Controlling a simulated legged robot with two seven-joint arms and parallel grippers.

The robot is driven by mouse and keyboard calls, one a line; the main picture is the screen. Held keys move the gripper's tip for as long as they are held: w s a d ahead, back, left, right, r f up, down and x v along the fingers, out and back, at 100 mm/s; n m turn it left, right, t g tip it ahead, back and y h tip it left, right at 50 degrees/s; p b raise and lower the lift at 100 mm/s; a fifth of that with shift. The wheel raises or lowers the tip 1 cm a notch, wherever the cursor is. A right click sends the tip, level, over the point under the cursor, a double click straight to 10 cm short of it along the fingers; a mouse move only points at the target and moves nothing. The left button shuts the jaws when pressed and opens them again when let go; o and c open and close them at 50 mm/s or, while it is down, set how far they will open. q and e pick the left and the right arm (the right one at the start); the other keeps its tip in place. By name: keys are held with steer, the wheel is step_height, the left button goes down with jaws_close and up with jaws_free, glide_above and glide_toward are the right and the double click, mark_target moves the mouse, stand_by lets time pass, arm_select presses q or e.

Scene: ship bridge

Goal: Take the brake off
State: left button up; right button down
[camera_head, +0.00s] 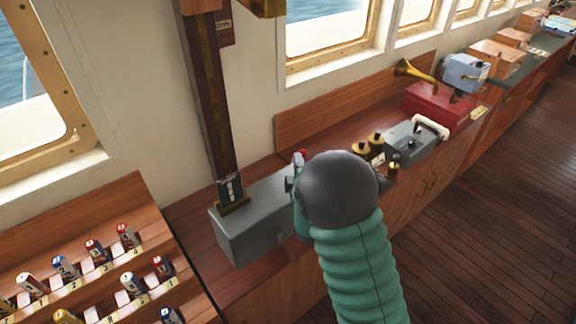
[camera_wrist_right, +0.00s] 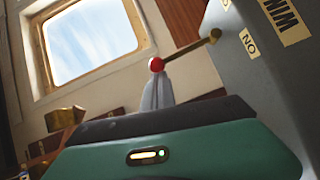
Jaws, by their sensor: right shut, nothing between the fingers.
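The grey box (camera_head: 243,238) stands on the wooden counter. In the wrist view its side (camera_wrist_right: 262,85) carries labels; one reads "NO" as seen at this angle, another begins "WIN". A thin lever (camera_wrist_right: 186,50) sticks out from the box and ends in a red knob (camera_wrist_right: 156,64). A bit of red, likely the knob, shows in the head view (camera_head: 299,157). My right gripper (camera_wrist_right: 157,82) is shut and empty, its tip at or just beneath the knob; I cannot tell whether they touch. My right wrist hides part of the box in the head view.
A rack of small numbered bottles (camera_head: 95,250) is at left. Brass knobs (camera_head: 375,138), a grey control box (camera_head: 408,140) and a red box with a horn (camera_head: 435,105) stand along the counter. The floor at right is clear.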

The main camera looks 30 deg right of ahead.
steer(key=d+m, duration=0.1)
steer(key=d, duration=0.1)
steer(key=d+m+g+y+p, duration=0.1)
steer(key=d, duration=0.1)
steer(key=d+m+y, duration=0.1)
steer(key=d, duration=0.1)
steer(key=shift+w+r+g, duration=0.15)
steer(key=shift+r+g, duration=0.15)
steer(key=shift+r, duration=0.05)
steer(key=shift+a, duration=0.1)
steer(key=shift+r, duration=0.1)
